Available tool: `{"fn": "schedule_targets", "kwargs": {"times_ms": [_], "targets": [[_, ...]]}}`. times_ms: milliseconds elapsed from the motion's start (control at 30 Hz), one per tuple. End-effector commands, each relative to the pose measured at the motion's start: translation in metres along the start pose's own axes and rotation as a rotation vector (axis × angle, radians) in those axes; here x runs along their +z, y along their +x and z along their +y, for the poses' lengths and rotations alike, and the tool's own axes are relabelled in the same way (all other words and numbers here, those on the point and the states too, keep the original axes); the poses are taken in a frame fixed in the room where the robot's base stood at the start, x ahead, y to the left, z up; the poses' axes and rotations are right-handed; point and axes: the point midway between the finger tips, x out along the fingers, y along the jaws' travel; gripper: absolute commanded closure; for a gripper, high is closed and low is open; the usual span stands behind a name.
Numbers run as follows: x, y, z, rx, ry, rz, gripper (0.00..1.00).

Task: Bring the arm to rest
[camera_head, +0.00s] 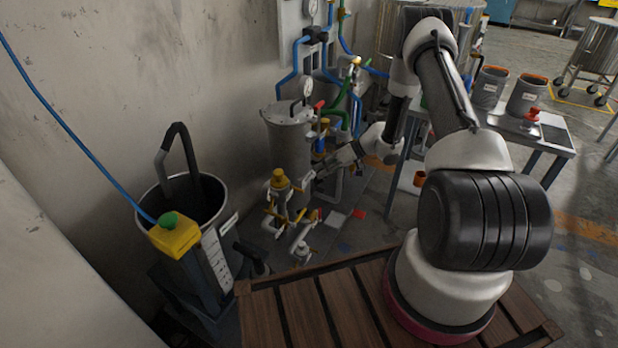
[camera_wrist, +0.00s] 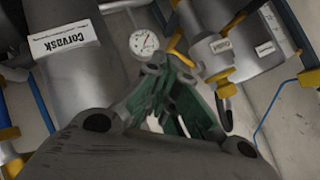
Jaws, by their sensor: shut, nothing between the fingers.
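My gripper (camera_head: 316,174) is at the end of my bent arm, pointing down and left toward the pipework with the yellow-capped valve (camera_head: 279,180). In the wrist view its green-padded fingers (camera_wrist: 168,66) come together at the tips, shut with nothing between them. A round gauge (camera_wrist: 143,42) and a labelled grey vessel (camera_wrist: 75,60) show just beyond the fingers. I cannot tell whether the gripper touches the pipework. My arm's upper links rise over the right side of the head view and fold back down to the wrist.
A grey filter vessel (camera_head: 290,135) with hoses stands behind the gripper by the wall. A steel bin (camera_head: 211,230) with a yellow green-button box (camera_head: 175,236) is at left. Open floor lies far right.

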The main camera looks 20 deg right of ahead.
Motion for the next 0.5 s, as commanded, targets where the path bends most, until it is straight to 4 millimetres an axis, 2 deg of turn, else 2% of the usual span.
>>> {"fn": "schedule_targets", "kwargs": {"times_ms": [33, 200, 433, 500], "targets": [[0.000, -0.011, 0.001, 0.003, -0.001, 0.002, 1.00], [0.000, -0.034, 0.000, 0.002, -0.001, 0.000, 1.00], [0.001, -0.041, 0.002, 0.006, -0.031, -0.005, 1.00], [0.008, -0.042, 0.015, 0.062, -0.079, -0.035, 1.00]]}}
